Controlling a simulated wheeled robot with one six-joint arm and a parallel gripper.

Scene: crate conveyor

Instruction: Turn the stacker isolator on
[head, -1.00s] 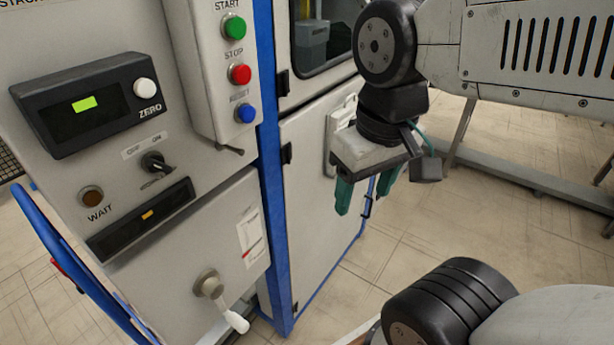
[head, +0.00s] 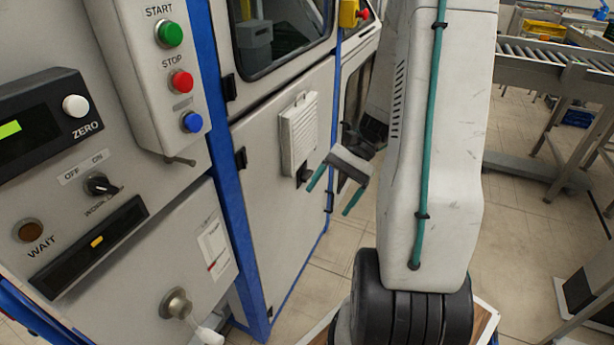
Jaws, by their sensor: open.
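No label in view names the isolator. A yellow box with a red part (head: 349,13) shows at the top edge, cut off by the frame and partly behind my arm; its setting cannot be read. On the grey panel at left, a black OFF/ON knob (head: 101,184) has lettering below that seems to read "WORK LIGHT". Lower down is a round grey knob with a white lever (head: 177,304), its lower end near the bottom edge. My gripper (head: 335,190) is open and empty, its teal fingers apart, in front of the cabinet door and away from these controls.
Green START (head: 169,34), red STOP (head: 180,82) and blue (head: 192,122) buttons sit on a box beside a blue post (head: 222,150). The cabinet door (head: 280,215) carries a louvred vent (head: 299,134). A roller conveyor (head: 560,60) stands at right. Tiled floor is open between.

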